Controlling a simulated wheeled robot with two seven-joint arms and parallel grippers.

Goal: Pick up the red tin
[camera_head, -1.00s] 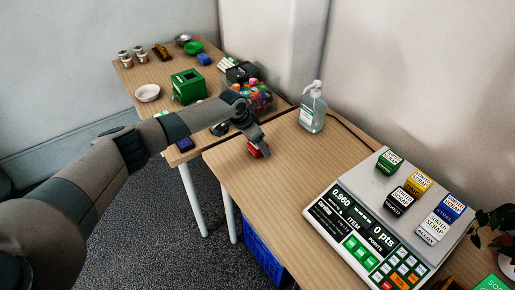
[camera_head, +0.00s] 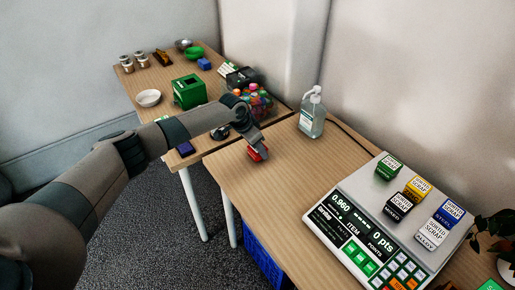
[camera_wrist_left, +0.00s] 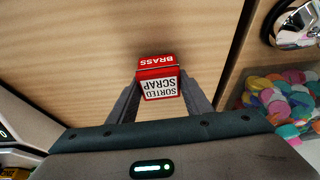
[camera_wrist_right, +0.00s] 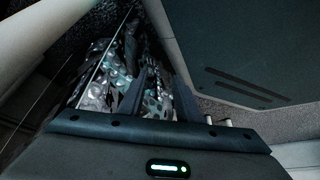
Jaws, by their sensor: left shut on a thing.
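The red tin (camera_head: 256,154) is at the near table's far left corner in the head view. In the left wrist view the red tin (camera_wrist_left: 158,80) shows a white label reading "SORTED SCRAP" and "BRASS" on its red side. My left gripper (camera_head: 258,150) is shut on it, with one finger on each side (camera_wrist_left: 160,95). I cannot tell whether the tin touches the table. My right gripper (camera_wrist_right: 160,90) shows only in its own wrist view, away from the tables; its fingers look close together, but their gap is unclear.
A scale (camera_head: 345,228) bearing several labelled tins stands on the right of the near table (camera_head: 270,195). A sanitizer bottle (camera_head: 312,115) stands near the wall. A container of colourful items (camera_head: 262,100) sits on the far table. The near table's middle is clear.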

